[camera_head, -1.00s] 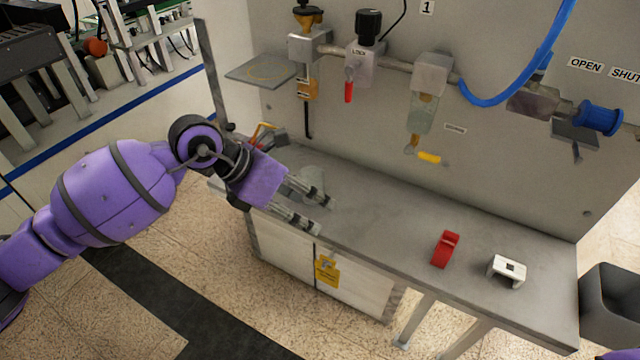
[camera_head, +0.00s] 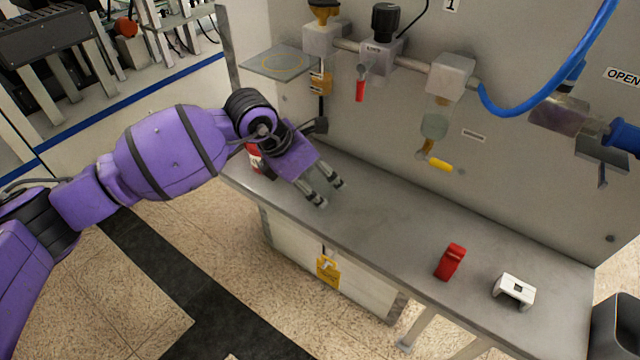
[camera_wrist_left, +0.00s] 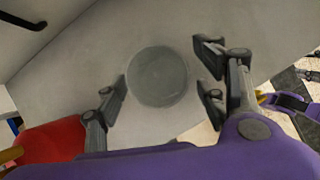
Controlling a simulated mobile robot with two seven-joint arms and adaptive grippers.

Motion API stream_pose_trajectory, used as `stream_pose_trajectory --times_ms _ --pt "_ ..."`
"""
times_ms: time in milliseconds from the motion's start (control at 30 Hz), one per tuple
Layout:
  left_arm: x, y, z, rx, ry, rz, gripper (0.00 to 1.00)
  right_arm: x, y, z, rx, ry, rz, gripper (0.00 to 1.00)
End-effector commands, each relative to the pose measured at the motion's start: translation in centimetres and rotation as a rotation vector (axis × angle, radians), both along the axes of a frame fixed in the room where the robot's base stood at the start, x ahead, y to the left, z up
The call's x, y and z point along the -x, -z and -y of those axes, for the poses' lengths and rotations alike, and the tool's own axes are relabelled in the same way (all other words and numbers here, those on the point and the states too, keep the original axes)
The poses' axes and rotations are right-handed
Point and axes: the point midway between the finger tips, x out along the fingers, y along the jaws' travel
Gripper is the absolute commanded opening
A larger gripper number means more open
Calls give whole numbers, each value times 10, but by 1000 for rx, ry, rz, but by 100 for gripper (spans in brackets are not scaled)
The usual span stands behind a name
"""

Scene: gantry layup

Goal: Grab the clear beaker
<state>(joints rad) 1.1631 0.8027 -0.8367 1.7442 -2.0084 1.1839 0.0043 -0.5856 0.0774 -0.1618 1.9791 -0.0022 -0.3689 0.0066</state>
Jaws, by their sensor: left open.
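The clear beaker (camera_wrist_left: 157,76) shows in the left wrist view as a round grey, see-through shape seen from above, standing on the bench. It lies between the two open fingers of my left gripper (camera_wrist_left: 163,82), with a gap visible on the right side; whether the left finger touches it I cannot tell. In the head view my left gripper (camera_head: 331,195) is low over the left part of the bench, fingers apart and pointing down toward the front right. The beaker cannot be made out clearly there, around the fingers.
A red object (camera_head: 255,157) stands left of my left gripper and also shows in the left wrist view (camera_wrist_left: 45,142). A red part (camera_head: 450,262) and a white block (camera_head: 514,290) lie on the right of the grey bench (camera_head: 400,225). The panel with valves rises behind.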

Motion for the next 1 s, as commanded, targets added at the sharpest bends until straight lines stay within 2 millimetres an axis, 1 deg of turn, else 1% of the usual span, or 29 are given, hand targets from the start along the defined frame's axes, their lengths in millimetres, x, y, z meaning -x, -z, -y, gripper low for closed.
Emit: stream_pose_trajectory --times_ms 33,133,367,733,1000 --pt "-2 6 3 1 0 -1 65 1 1 0 0 0 -2 40" --pt "-3 12 6 2 1 -1 65 1 1 0 -1 -1 -3 40" --pt "-4 13 7 1 0 0 65 -1 0 -1 -1 -2 0 40" --pt "-4 13 6 1 0 0 19 -3 -1 0 2 -7 4 40" --pt "-4 11 7 1 0 0 18 -3 -1 0 2 -7 5 40"
